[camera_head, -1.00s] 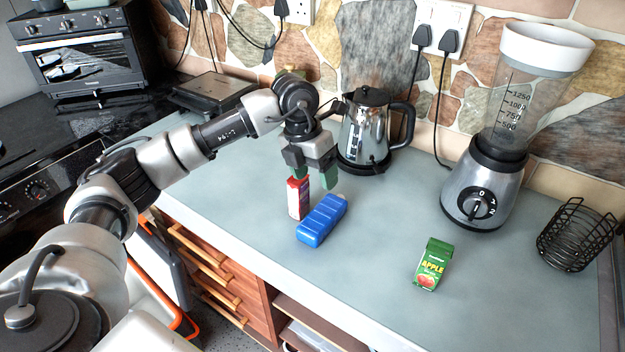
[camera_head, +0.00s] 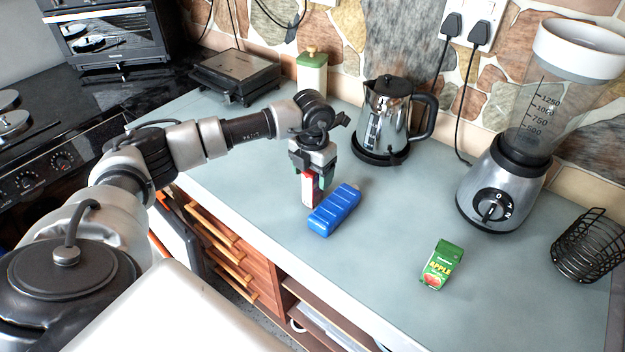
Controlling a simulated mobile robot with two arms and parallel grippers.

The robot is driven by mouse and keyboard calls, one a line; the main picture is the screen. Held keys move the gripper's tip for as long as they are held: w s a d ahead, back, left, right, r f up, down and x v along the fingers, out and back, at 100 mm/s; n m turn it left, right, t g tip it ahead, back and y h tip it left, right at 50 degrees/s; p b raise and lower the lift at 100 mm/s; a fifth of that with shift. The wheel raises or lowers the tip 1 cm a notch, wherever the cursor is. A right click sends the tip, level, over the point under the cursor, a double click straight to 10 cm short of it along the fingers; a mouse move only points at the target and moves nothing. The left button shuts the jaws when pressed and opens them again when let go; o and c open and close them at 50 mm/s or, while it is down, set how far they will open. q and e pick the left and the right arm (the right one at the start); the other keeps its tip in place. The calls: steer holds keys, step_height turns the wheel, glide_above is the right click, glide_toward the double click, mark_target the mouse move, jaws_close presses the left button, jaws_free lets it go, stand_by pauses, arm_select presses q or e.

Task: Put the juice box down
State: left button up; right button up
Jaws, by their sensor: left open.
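A small red box (camera_head: 309,190) with a white patch stands upright near the middle of the worktop. My left gripper (camera_head: 314,179) comes down over the red box from above. Its fingers are open and appear to be at either side of the box's upper part. I cannot tell whether they touch it. A blue ribbed bottle or pack (camera_head: 334,210) lies just right of the red box. My right gripper is out of view.
A steel kettle (camera_head: 386,118) stands behind the gripper, with a green-lidded canister (camera_head: 312,72) and a black grill (camera_head: 236,74) to its left. A blender (camera_head: 505,175) and black wire basket (camera_head: 588,246) stand at the right. The worktop (camera_head: 390,225) between is clear.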

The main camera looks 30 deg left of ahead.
arm_select(q)
steer(key=shift+w+f, duration=0.1)
steer(key=shift+f, duration=0.5)
steer(key=shift+r, duration=0.1)
steer(key=c, duration=1)
steer(key=shift+c, duration=0.6)
steer(key=shift+r, duration=0.1)
